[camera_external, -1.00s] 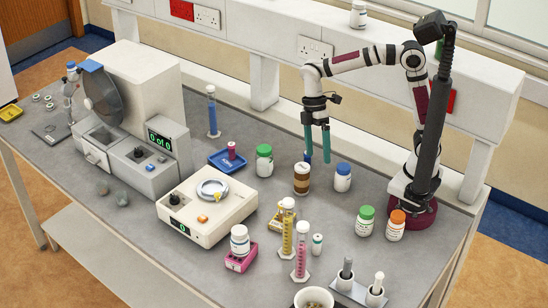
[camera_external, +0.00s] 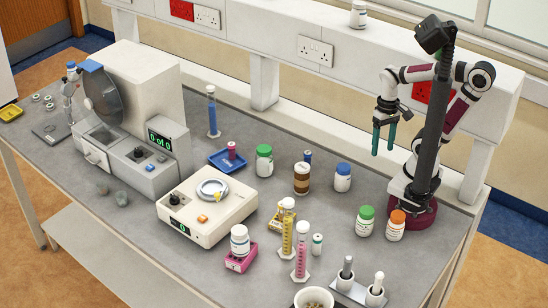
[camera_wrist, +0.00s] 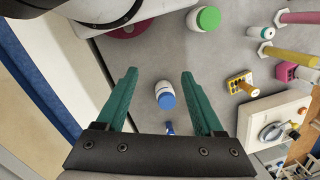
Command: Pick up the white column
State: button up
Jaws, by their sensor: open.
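My gripper (camera_external: 383,150) is open and empty, high above the bench at the right, near my base. In the wrist view its green fingers (camera_wrist: 158,74) are spread, with a blue-lidded white bottle (camera_wrist: 165,95) seen below between them. I cannot tell for certain which thing is the white column. A small white capped tube (camera_external: 317,245) stands beside the pink cylinder. A white-topped piece (camera_external: 378,279) stands in a grey holder at the front. Both are well away from my gripper.
The blue-lidded bottle (camera_external: 343,178), green-lidded bottle (camera_external: 365,222) and orange-lidded bottle (camera_external: 395,226) stand on the right. Yellow (camera_external: 287,235) and pink (camera_external: 301,250) cylinders stand mid-front. A balance (camera_external: 190,221) is left of them. A raised shelf (camera_external: 380,70) runs behind.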

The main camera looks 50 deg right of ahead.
jog(key=w+a+f+n+g+h, duration=0.1)
jog(key=w+a+n+h, duration=0.2)
jog(key=n, duration=0.6)
jog(key=n+t+y, duration=0.2)
jog(key=n+t, duration=1.3)
jog(key=n, duration=1.6)
send_near(318, 237)
jog(key=x, duration=1)
jog(key=shift+f, duration=0.35)
grip_shut()
